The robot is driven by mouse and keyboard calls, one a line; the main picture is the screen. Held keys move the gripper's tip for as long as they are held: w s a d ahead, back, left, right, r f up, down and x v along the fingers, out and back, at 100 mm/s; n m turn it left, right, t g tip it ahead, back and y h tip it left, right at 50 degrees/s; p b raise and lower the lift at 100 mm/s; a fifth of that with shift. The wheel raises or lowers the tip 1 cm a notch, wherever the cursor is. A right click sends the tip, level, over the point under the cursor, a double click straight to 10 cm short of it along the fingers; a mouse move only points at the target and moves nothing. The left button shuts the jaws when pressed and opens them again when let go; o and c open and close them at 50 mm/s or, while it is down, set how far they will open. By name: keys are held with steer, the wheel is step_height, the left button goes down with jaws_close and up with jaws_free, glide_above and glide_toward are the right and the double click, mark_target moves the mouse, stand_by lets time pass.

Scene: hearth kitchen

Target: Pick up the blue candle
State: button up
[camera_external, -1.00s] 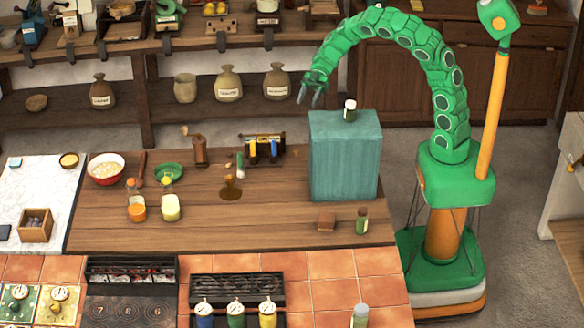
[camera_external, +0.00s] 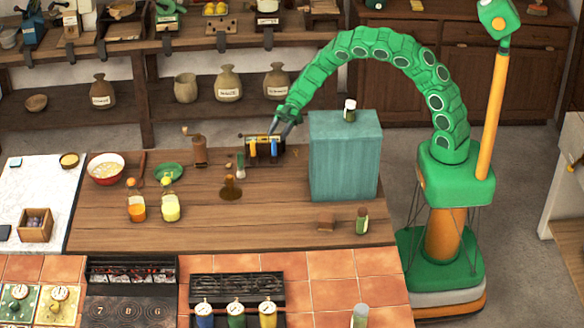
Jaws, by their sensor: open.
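A small dark rack (camera_external: 264,157) stands at the back of the wooden counter. Whether a finger touches the rack cannot be told from this view.
A tall teal block (camera_external: 345,160) with a small jar (camera_external: 350,110) on top stands right of the rack, under my arm. A brown grinder (camera_external: 200,152) and a brown flask (camera_external: 230,188) stand to the left. The counter in front of the rack is mostly clear.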

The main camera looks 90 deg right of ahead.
mark_target(274, 151)
steer(key=shift+x, duration=3.3)
steer(key=shift+s+a, duration=0.1)
steer(key=shift+s, duration=0.05)
jaws_close()
steer(key=shift+r, duration=0.1)
